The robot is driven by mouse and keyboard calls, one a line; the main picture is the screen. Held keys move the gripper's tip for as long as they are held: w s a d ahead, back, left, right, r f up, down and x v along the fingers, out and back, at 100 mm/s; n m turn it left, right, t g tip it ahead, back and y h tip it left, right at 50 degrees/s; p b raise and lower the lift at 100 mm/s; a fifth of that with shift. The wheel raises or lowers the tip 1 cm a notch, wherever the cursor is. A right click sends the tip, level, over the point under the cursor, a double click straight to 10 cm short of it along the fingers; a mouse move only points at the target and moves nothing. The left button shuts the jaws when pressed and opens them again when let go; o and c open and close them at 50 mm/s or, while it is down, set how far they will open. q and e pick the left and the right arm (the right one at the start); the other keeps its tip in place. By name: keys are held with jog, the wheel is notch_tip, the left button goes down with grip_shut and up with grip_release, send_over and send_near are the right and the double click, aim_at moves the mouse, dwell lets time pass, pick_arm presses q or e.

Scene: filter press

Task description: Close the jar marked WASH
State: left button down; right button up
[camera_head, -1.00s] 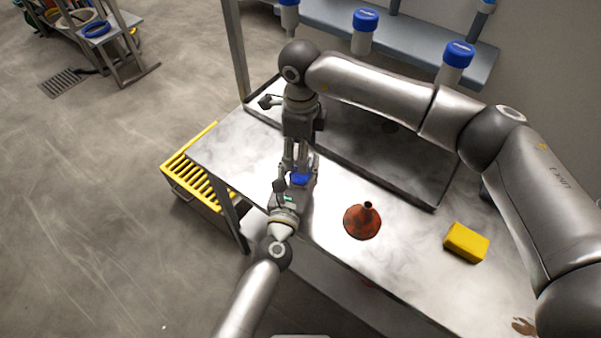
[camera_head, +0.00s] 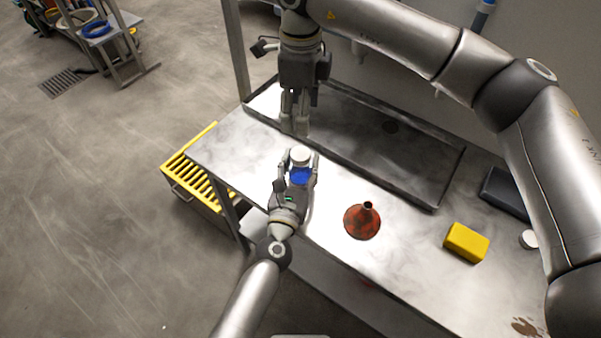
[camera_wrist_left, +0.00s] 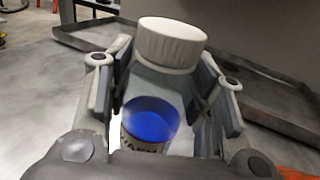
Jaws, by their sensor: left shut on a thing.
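The jar marked WASH (camera_wrist_left: 150,128) stands between the fingers of my left gripper (camera_head: 302,172), which is shut on it. The jar is clear with blue inside, and part of its label shows in the left wrist view. A white ribbed lid (camera_wrist_left: 171,43) sits on top of the jar's mouth; I cannot tell how tight it is. The lid also shows in the head view (camera_head: 301,157). My right gripper (camera_head: 295,130) hangs pointing down, above and behind the jar, apart from the lid. Its fingers look empty, but their opening is unclear.
A rusty red funnel (camera_head: 362,221) and a yellow sponge (camera_head: 466,242) lie on the metal table to the right. A shallow metal tray (camera_head: 432,206) lies behind. A yellow rack (camera_head: 190,178) is at the table's left end. A small white-topped item (camera_head: 529,239) stands far right.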

pick_arm(q)
jog(key=c, duration=0.6)
grip_release()
jog(key=v, duration=1.2)
